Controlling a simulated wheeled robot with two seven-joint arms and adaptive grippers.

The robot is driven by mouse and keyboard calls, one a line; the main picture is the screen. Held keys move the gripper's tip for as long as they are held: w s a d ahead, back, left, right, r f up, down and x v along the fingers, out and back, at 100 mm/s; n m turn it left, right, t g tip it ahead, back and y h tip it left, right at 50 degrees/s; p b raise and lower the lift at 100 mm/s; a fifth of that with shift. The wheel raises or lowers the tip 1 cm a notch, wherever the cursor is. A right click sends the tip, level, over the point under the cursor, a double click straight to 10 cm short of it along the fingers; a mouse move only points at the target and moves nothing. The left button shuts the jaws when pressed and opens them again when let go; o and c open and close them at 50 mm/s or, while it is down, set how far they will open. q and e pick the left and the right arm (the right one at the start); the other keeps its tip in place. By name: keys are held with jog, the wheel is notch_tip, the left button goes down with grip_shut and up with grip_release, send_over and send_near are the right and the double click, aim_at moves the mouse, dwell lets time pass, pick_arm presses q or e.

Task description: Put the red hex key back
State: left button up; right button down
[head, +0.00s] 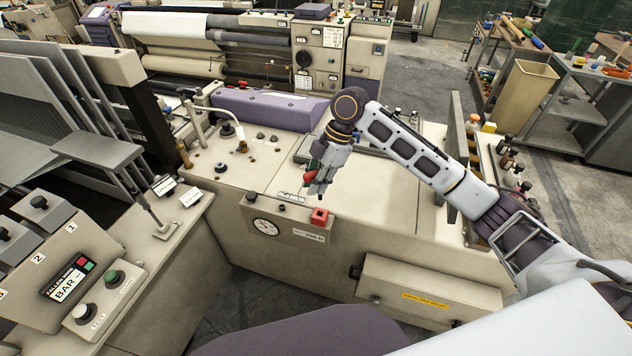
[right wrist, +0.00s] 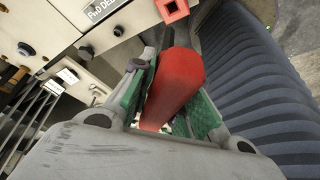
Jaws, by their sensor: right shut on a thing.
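My right gripper (head: 318,182) is shut on the red hex key (head: 311,172), above the cream machine top. In the right wrist view the hex key's thick red handle (right wrist: 178,85) sits between the green-padded fingers (right wrist: 165,100), and a dark shaft shows beyond it. A red square holder (head: 319,217) with a dark opening stands at the front edge of the machine top, just below the gripper in the head view. The holder also shows at the top of the right wrist view (right wrist: 172,8). The hex key is apart from it. My left gripper is not in view.
A round gauge (head: 265,227) is on the machine's front face, left of the holder. Knobs and a bent pipe (head: 195,118) stand on the machine top at left. Several bottles (head: 510,165) stand at right. The machine top (head: 385,195) near the holder is mostly clear.

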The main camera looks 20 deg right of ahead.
jog(key=shift+f, duration=2.8)
jog(key=shift+f, duration=0.45)
jog(key=shift+f+b, duration=0.6)
jog(key=shift+f, duration=1.25)
jog(key=c, duration=1.3)
grip_release()
